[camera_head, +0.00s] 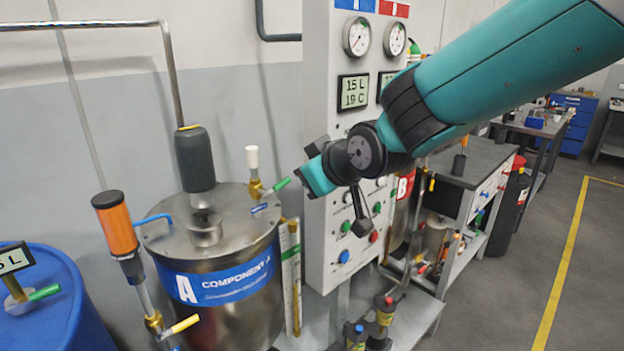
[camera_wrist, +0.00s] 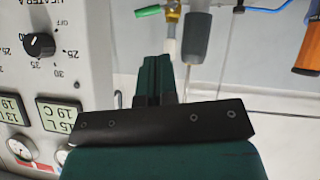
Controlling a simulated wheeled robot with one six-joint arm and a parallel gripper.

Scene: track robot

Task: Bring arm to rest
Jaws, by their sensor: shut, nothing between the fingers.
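My arm comes in from the upper right in the head view and ends in front of the control panel (camera_head: 330,250). My gripper (camera_wrist: 153,60) is shut and empty in the wrist view, its teal fingers together beyond a black plate. In the head view its small teal end (camera_head: 317,176) hangs in the air between the panel and the steel Component A tank (camera_head: 225,300). The fingertips are too small there to make out. Nothing is held.
A blue drum (camera_head: 50,315) stands at left. A workbench (camera_head: 460,168) stands behind my arm. The floor at right (camera_head: 500,300) is clear.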

